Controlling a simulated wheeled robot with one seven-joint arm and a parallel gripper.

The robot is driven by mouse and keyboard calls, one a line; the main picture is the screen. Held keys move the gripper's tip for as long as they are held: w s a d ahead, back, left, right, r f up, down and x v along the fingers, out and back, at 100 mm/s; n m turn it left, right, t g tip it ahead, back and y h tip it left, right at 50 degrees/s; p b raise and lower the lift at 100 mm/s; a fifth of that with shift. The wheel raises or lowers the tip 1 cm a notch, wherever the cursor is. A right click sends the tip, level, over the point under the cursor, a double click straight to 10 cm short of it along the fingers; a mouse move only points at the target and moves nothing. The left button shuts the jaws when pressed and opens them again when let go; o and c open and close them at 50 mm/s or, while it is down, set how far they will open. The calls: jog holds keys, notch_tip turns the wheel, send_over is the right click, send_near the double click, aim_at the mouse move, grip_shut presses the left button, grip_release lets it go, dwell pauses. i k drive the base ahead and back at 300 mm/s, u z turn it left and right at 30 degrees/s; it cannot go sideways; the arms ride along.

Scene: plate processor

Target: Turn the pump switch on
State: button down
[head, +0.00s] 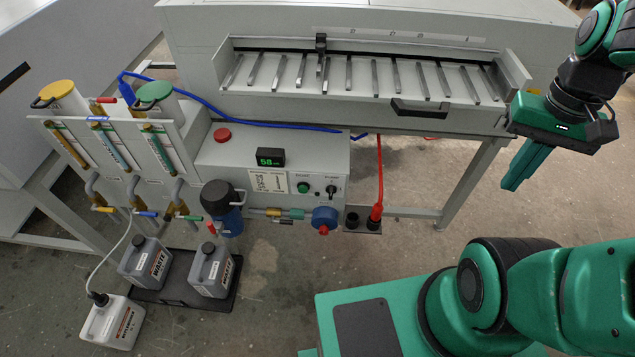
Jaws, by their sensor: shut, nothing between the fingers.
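The control box (255,165) of the plate processor stands left of centre in the head view. Its front panel carries a small black rotary switch (331,190) at the right, under a small label that I cannot read for sure. A round green button (303,187) sits just left of it. I cannot tell from the picture which of the two is the pump switch. My gripper (512,186) is at the right, well away from the panel, in front of the machine's right end. Its green fingers are together, point down and left, and hold nothing.
A slotted tray (360,75) with a black handle spans the back. A blue pump head (325,217), red hose (379,180) and filter housing (224,205) crowd the panel's underside. Grey jugs (210,270) stand below.

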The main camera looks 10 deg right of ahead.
aim_at(331, 189)
jog(key=u, duration=1.75)
jog(key=k, duration=1.05)
jog(key=z, duration=0.95)
jog(key=i, duration=0.5)
jog(key=u, duration=0.05)
